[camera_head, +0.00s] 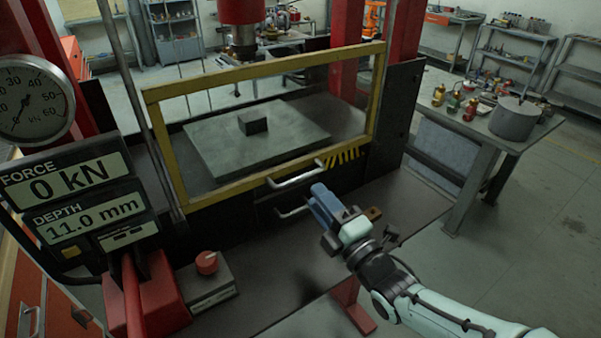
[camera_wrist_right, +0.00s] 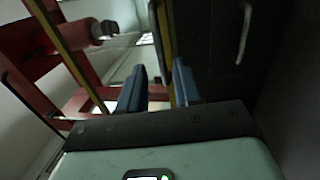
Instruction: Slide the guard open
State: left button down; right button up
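The guard (camera_head: 160,130) is a yellow-framed panel standing across the front of the press. A silver bar handle (camera_head: 297,175) is on its lower edge, and a second similar handle (camera_head: 295,211) sits just below on the dark front. My right gripper (camera_head: 325,203) is in front of the guard, right of the handles, apart from both as far as I can tell. In the right wrist view its blue fingers (camera_wrist_right: 159,88) are apart with nothing held between them. A yellow bar (camera_wrist_right: 165,45) shows beyond the gap, and a silver handle (camera_wrist_right: 244,32) at the upper right. My left gripper is not in view.
Behind the guard, a dark block (camera_head: 253,122) rests on the grey plate (camera_head: 215,150) under the red ram (camera_head: 242,35). A control box with a red knob (camera_head: 207,263) stands front left, beside the display (camera_head: 85,200). A side table (camera_head: 480,131) holds a pot (camera_head: 514,120).

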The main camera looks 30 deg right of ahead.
aim_at(303, 179)
jog(key=p+x, duration=0.1)
jog(key=x, duration=0.6)
jog(key=shift+w+p, duration=0.25)
jog(key=shift+p, duration=0.1)
grip_shut()
